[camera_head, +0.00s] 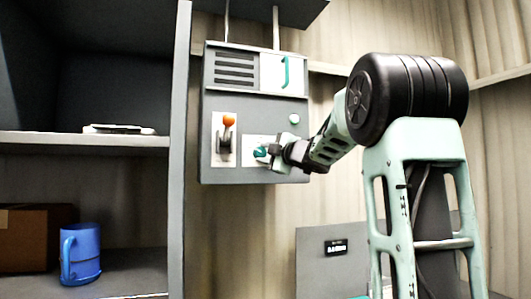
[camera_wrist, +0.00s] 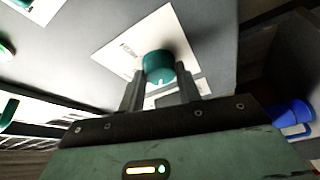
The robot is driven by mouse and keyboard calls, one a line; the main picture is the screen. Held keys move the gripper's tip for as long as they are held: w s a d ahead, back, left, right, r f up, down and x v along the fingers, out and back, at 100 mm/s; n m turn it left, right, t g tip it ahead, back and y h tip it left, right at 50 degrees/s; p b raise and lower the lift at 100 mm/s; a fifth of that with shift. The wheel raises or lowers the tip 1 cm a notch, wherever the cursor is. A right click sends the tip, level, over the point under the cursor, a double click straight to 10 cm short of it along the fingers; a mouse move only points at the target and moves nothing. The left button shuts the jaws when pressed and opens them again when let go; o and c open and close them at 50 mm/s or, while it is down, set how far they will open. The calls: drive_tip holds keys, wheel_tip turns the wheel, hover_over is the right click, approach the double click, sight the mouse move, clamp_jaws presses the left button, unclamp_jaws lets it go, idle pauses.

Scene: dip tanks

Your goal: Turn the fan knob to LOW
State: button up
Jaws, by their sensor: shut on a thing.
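The fan knob is a teal round knob (camera_head: 261,152) on a white label plate, low on the grey wall panel (camera_head: 225,173). My gripper (camera_head: 273,154) reaches it from the right in the head view. In the wrist view the knob (camera_wrist: 159,67) sits between the two fingers of my gripper (camera_wrist: 160,85), which are shut on it. A white mark shows on the knob's near edge. The lettering on the plate (camera_wrist: 118,52) is too blurred to read, so I cannot tell which setting the mark faces.
Left of the knob, the panel carries a lever with an orange ball (camera_head: 229,119). A pale green button (camera_head: 294,118) and a teal handle (camera_head: 285,72) are above. A shelf unit's upright (camera_head: 180,150) stands left, with a blue mug (camera_head: 80,254) and a cardboard box (camera_head: 25,238).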

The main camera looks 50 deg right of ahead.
drive_tip(key=shift+n, duration=0.4)
drive_tip(key=o, duration=1)
drive_tip(key=shift+c, duration=0.2)
